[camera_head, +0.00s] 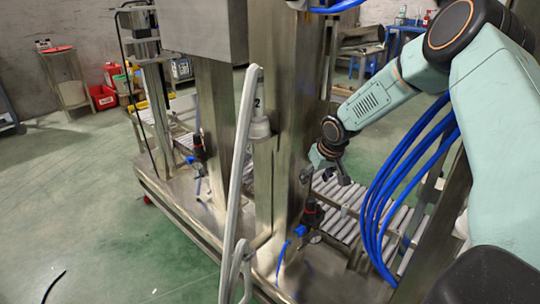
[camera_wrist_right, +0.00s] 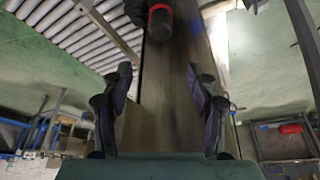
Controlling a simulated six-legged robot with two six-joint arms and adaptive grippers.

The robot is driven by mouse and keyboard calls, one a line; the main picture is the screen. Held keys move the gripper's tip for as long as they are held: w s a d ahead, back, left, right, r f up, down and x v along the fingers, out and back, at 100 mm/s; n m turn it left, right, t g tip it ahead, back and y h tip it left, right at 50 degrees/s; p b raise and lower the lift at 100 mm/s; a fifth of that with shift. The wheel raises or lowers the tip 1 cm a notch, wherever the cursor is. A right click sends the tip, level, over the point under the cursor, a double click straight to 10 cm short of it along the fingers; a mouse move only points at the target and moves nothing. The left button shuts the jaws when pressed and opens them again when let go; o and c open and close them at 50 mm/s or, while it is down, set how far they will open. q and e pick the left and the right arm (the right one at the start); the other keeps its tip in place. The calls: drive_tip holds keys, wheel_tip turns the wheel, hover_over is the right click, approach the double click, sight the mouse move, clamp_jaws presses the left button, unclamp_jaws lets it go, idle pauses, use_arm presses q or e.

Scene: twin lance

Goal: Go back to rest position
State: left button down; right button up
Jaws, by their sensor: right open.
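My right arm reaches in from the right in the head view. Its gripper (camera_head: 333,172) is small there, beside a broad steel column (camera_head: 285,130). In the right wrist view the right gripper (camera_wrist_right: 160,85) has its two dark fingers spread apart with nothing held between them. A steel post or beam (camera_wrist_right: 172,105) runs behind the gap; whether it touches a finger cannot be told. A black and red fitting (camera_wrist_right: 159,18) is beyond the fingers at the top. My left gripper is not in view.
A pale lance (camera_head: 240,165) marked 2 leans in front of the column. A black and red valve (camera_head: 312,213) with blue tubing stands below my right gripper. A roller conveyor (camera_head: 345,228) is behind. Blue hoses (camera_head: 400,175) hang by my right arm. Green floor (camera_head: 80,200) is open at left.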

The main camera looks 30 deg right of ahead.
drive_tip(key=s+a+f+g+y, duration=0.1)
drive_tip(key=s+a+f, duration=0.3)
drive_tip(key=a, duration=0.2)
drive_tip(key=s+a+f+n+y, duration=0.1)
drive_tip(key=s+a+f, duration=0.3)
drive_tip(key=a, duration=0.3)
drive_tip(key=s+a+f+g, duration=0.1)
drive_tip(key=s+a+f, duration=0.3)
drive_tip(key=a, duration=0.2)
drive_tip(key=s+a+f+g, duration=0.1)
drive_tip(key=s+a+f, duration=0.1)
drive_tip(key=s, duration=1.1)
drive_tip(key=s+a+f+g+h, duration=0.1)
drive_tip(key=s+a, duration=0.3)
drive_tip(key=s, duration=0.8)
drive_tip(key=shift+s+f+n+p, duration=0.3)
drive_tip(key=shift+s+f+p, duration=0.05)
drive_tip(key=shift+s+p, duration=0.1)
